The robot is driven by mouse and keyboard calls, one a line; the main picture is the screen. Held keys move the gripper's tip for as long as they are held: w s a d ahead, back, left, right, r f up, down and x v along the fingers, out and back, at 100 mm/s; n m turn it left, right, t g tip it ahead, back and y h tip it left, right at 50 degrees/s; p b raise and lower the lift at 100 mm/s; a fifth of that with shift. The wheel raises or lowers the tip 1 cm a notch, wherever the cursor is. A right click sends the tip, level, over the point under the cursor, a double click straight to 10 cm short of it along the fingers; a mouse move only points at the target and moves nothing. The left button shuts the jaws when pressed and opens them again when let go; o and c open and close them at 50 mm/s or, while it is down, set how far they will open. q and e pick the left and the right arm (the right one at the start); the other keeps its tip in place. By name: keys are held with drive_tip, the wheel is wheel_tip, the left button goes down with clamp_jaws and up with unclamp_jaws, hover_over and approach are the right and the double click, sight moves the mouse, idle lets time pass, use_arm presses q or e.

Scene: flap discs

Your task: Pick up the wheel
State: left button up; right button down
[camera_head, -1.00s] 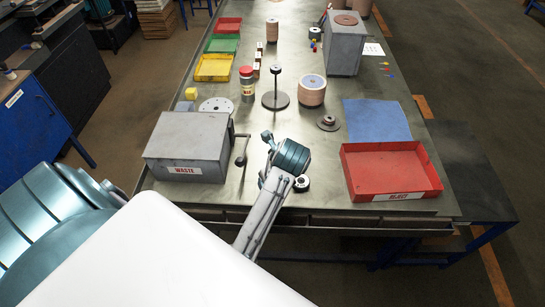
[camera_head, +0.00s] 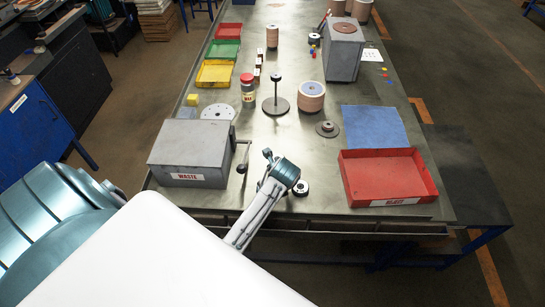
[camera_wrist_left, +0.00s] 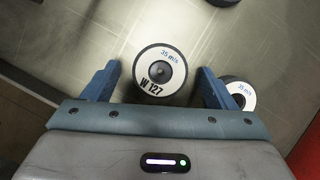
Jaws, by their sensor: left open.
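A round grinding wheel (camera_wrist_left: 161,76) with a white label reading "35 m/s" and "W 127" lies label up in the left wrist view. My left gripper (camera_wrist_left: 158,70) is open, with one blue finger on each side of this wheel and a gap between. The first wheel is hidden there. My right gripper is not in view.
The grey WASTE box (camera_head: 190,149) with a crank stands left of my gripper, the red REJECT tray (camera_head: 389,175) to the right. A spindle stand (camera_head: 276,104), disc stacks (camera_head: 311,96) and a blue mat (camera_head: 374,127) are farther back.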

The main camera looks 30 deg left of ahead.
use_arm(q)
drive_tip(key=shift+a+f, duration=0.1)
drive_tip(key=shift+f, duration=0.1)
drive_tip(key=c, duration=1.1)
drive_tip(key=shift+w+r, duration=0.15)
